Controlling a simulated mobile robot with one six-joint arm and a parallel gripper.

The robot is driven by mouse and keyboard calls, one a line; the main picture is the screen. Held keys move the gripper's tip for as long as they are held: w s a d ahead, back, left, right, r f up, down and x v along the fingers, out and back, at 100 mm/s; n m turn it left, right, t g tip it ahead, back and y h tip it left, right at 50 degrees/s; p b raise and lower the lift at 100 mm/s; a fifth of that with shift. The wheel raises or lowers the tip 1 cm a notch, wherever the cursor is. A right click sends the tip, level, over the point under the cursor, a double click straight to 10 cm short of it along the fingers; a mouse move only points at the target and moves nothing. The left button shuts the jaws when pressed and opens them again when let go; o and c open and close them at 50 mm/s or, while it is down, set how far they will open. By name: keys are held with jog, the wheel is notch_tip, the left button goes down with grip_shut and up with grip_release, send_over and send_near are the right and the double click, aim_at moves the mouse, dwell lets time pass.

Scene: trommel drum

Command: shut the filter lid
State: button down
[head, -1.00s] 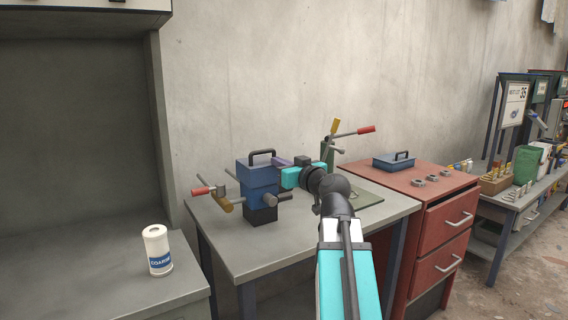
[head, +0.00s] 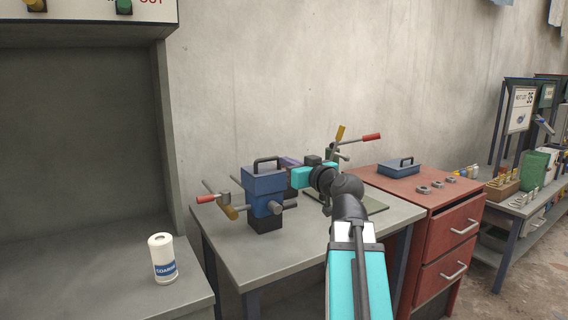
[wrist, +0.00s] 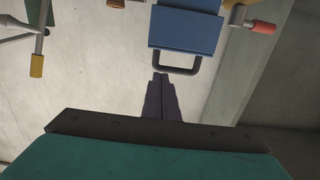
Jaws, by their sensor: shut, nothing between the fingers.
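The blue filter housing (head: 265,206) stands on the grey table. Its blue lid (head: 264,180) with a black loop handle (head: 268,160) sits on top; I cannot tell whether it is fully seated. In the wrist view the lid (wrist: 185,32) and its handle (wrist: 176,68) show at the top, upside down. My gripper (wrist: 160,76) is shut and empty, its dark fingertips pointing up the picture toward the handle, seemingly apart from it. In the head view my gripper (head: 289,161) is just right of the lid, partly hidden by it.
Valve levers with red (head: 205,198) and yellow grips stick out left of the housing. A stand with red (head: 371,137) and yellow levers rises behind my arm. A white COARSE canister (head: 163,259) stands at left. A red cabinet (head: 445,240) stands at right.

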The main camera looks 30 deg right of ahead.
jog(key=s+f+b, duration=0.2)
jog(key=s+b, duration=0.4)
jog(key=s, duration=0.1)
jog(key=shift+a+f+b, duration=0.15)
jog(key=shift+f+b, duration=0.15)
jog(key=shift+b, duration=0.1)
jog(key=shift+s, duration=0.2)
dwell(0.7)
